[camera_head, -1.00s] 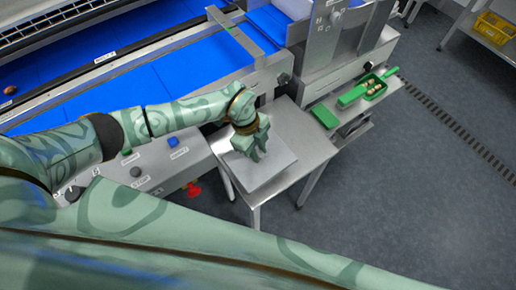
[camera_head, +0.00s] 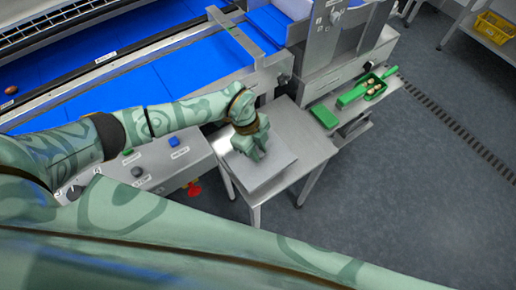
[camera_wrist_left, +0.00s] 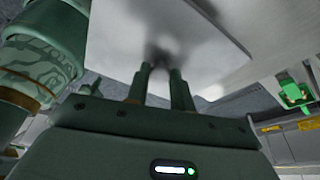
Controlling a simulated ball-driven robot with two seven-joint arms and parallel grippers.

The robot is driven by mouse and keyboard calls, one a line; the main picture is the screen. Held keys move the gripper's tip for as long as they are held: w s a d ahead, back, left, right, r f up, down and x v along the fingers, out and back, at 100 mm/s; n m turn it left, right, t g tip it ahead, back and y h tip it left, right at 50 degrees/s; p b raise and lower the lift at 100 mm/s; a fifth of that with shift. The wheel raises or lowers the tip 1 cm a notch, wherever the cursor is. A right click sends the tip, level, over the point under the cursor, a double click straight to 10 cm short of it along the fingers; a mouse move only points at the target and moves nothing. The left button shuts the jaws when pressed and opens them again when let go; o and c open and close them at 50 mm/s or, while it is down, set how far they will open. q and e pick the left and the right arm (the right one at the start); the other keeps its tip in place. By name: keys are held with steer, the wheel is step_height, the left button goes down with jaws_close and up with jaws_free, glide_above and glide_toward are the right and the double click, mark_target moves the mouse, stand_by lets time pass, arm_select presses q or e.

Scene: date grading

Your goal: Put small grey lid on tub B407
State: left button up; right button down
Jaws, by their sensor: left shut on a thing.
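A flat light-grey square plate, which looks like the small grey lid (camera_head: 272,176), shows at the small steel table, below my left gripper (camera_head: 257,157). The left gripper points down and is shut on it. In the left wrist view, the two fingers (camera_wrist_left: 161,70) are close together and meet the broad grey face of the lid (camera_wrist_left: 200,22). I cannot tell whether the lid rests on something or is held just above it. I can make out no tub marked B407. My right gripper is not in view.
The small steel table (camera_head: 305,130) stands beside a control panel (camera_head: 165,165). A blue conveyor (camera_head: 170,80) runs behind. A side shelf holds a green tray (camera_head: 381,91) with several dates and a green block (camera_head: 324,117). Grey floor (camera_head: 410,180) is clear at right.

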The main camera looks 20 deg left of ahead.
arm_select(q)
steer(key=shift+f, duration=0.6)
stand_by(0.5)
steer(key=o, duration=1.5)
steer(key=shift+c, duration=0.2)
step_height(320, 180, up, 7)
steer(key=p, duration=0.7)
steer(key=shift+s+f, duration=0.1)
